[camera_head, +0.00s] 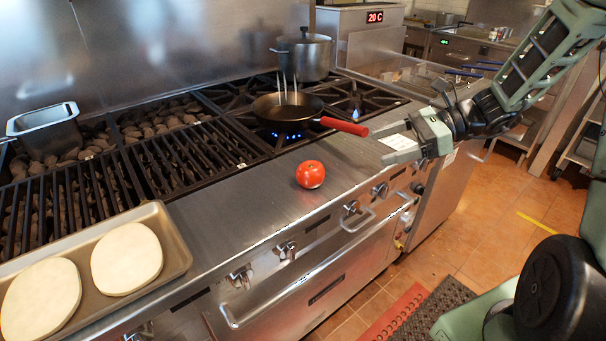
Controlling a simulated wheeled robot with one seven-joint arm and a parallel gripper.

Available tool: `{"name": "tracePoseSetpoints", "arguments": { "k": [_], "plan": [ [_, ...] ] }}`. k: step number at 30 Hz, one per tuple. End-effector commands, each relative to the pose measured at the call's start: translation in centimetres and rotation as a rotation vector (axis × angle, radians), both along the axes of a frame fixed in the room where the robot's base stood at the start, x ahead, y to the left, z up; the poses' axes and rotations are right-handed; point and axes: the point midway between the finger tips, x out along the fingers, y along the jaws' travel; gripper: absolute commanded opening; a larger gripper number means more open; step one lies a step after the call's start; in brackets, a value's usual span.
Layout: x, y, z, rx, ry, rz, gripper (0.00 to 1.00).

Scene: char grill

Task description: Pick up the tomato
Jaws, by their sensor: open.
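A red tomato (310,174) sits upright on the bare steel front ledge (250,196) of the cooking range. My gripper (386,146) is to the right of the tomato and a little farther back, held in the air above the ledge. Its two pale fingers point left and are apart, with nothing seen between them. The gripper does not touch the tomato. Nothing hides the tomato.
A frying pan (286,107) with a red handle (344,126) sits on a burner behind the tomato, with blue flames nearby. A pot (304,56) stands behind it. A tray (178,255) with two flat dough rounds lies at the left. Knobs line the range front.

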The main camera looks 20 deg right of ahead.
Motion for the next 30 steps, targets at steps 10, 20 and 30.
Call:
{"name": "tracePoseSetpoints", "arguments": {
  "k": [10,20,30],
  "plan": [
    [2.3,6.5,-2.9,0.001,0.002,0.01,0.78],
    [3.4,9.4,-4.1,-0.002,0.0,0.007,0.78],
    [4.3,13.3,-5.9,-0.002,0.001,0.009,0.78]
  ]
}}
